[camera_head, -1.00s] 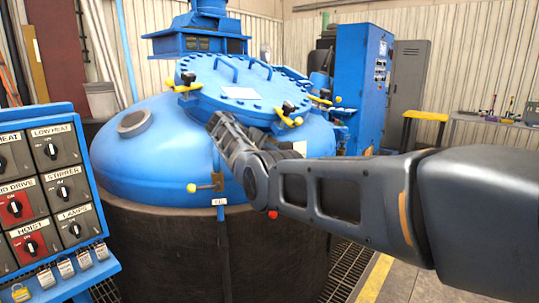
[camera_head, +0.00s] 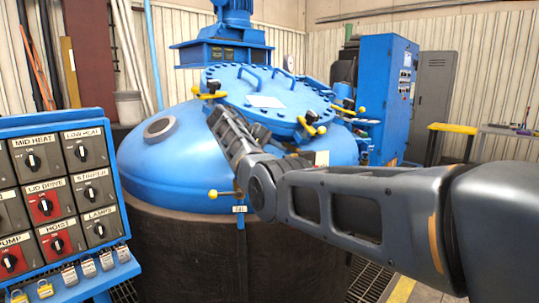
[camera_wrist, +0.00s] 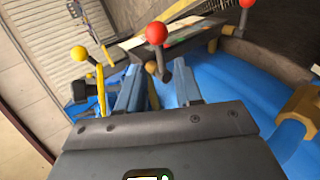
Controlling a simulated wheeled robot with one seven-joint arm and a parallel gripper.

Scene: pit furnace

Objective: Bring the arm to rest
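My arm reaches from the right edge of the head view to the front of the blue domed furnace vessel (camera_head: 185,170). My gripper (camera_wrist: 155,85) shows in the wrist view with its two fingers apart. A lever with a red ball knob (camera_wrist: 157,33) shows between and beyond the fingers; I cannot tell whether they touch it. In the head view the wrist end hangs in front of the round blue lid (camera_head: 265,95), hiding part of its lower left edge. The fingertips are not clear there.
A switch panel (camera_head: 60,185) with padlocks stands at the left. Yellow-handled clamps (camera_head: 312,126) ring the lid. A lever with a yellow knob (camera_wrist: 79,53) is close left of the fingers. A blue cabinet (camera_head: 388,95) and a grey locker (camera_head: 435,100) stand behind.

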